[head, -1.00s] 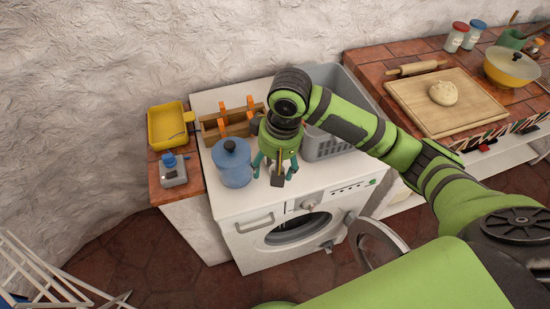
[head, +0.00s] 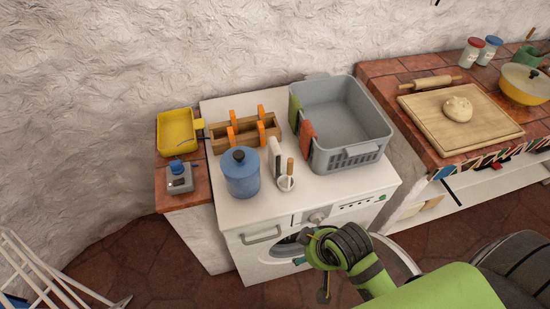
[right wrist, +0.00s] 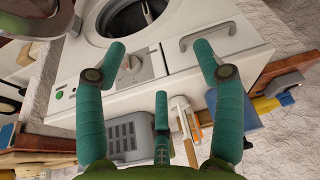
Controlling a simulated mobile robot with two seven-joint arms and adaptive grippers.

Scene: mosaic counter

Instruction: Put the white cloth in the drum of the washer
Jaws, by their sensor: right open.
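The white washer (head: 245,270) stands in the middle, and its round door (head: 400,252) hangs open at the right. The drum opening (head: 287,245) is partly hidden behind my right arm in the head view. It shows at the top of the right wrist view (right wrist: 125,18), with a small pale shape inside that I cannot identify. My right gripper (head: 312,278) is in front of the washer. In the right wrist view it (right wrist: 160,60) is open and empty, facing the front panel. I cannot make out the white cloth for certain. My left gripper is out of view.
A brick counter (head: 380,73) with a dough board stands at the right.

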